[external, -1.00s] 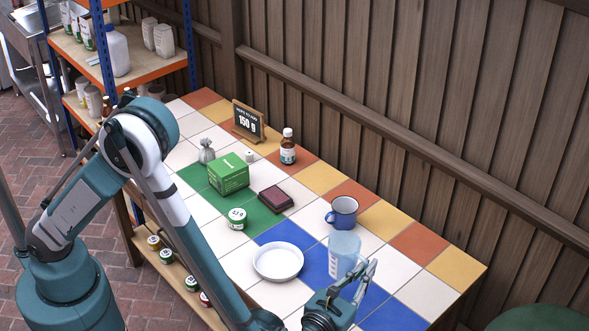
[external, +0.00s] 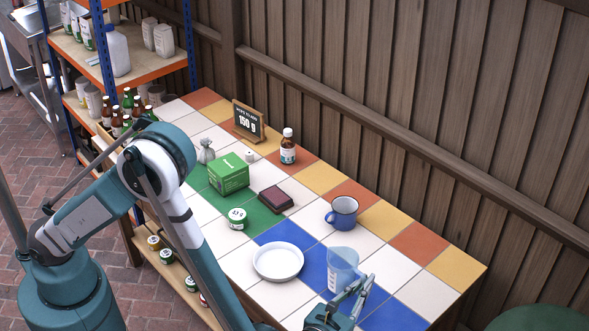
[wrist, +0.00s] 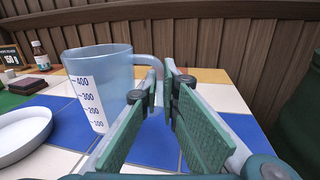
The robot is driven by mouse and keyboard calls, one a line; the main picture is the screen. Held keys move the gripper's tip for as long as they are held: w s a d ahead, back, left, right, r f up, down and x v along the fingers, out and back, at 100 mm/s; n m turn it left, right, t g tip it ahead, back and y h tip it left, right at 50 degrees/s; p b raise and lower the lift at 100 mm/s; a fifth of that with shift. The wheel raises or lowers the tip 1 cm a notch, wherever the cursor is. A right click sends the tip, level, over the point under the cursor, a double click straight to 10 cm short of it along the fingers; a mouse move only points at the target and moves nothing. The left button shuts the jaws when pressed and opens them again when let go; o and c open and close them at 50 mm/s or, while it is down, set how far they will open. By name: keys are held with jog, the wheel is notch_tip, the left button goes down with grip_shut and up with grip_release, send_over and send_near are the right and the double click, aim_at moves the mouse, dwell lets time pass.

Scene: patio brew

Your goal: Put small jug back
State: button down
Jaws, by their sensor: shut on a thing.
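The small jug (external: 341,268) is a translucent pale-blue measuring jug with a handle. It stands near the front right of the tiled table, over a blue tile, and looks roughly upright. In the wrist view the jug (wrist: 103,75) is on the left, with a white scale marked 100 to 400 facing me. My gripper (external: 358,284) is at the right side of the jug and is shut on its handle. The fingertips (wrist: 161,82) meet around the handle in the wrist view. I cannot tell whether the jug's base touches the table.
A white dish (external: 278,262) lies just left of the jug. A blue enamel mug (external: 342,213) stands behind it. White tiles right of the jug are clear.

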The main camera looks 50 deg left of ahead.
jog(key=shift+f+b, duration=0.45)
jog(key=shift+f, duration=1.3)
jog(key=shift+f, duration=0.2)
jog(key=c, duration=2.6)
grip_release()
jog(key=shift+r, duration=0.25)
jog(key=shift+p+v, duration=1)
jog(key=shift+v, duration=5)
